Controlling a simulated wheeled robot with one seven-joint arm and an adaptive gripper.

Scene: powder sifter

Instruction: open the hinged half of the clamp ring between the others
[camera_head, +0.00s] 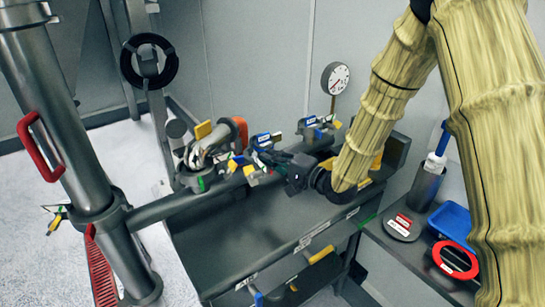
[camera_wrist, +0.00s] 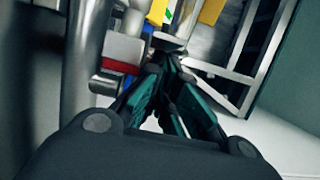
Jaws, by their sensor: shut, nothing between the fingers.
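Several clamp rings sit along the metal pipework above the dark bench, with blue, white and yellow parts on them. The middle clamp ring (camera_head: 264,140) is between one at the left elbow and one nearer the gauge. Its hinged half is too small to tell as open or shut. My gripper (camera_head: 268,158) is shut and empty, just in front of and below this ring, hiding part of it. In the wrist view my dark green fingers (camera_wrist: 163,62) meet close to a grey clamp part with red and blue pieces (camera_wrist: 121,66). Contact cannot be told.
A pressure gauge (camera_head: 335,78) stands behind the pipework. A large steel column with a red handle (camera_head: 40,146) is at left. The dark bench top (camera_head: 265,235) is clear in front.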

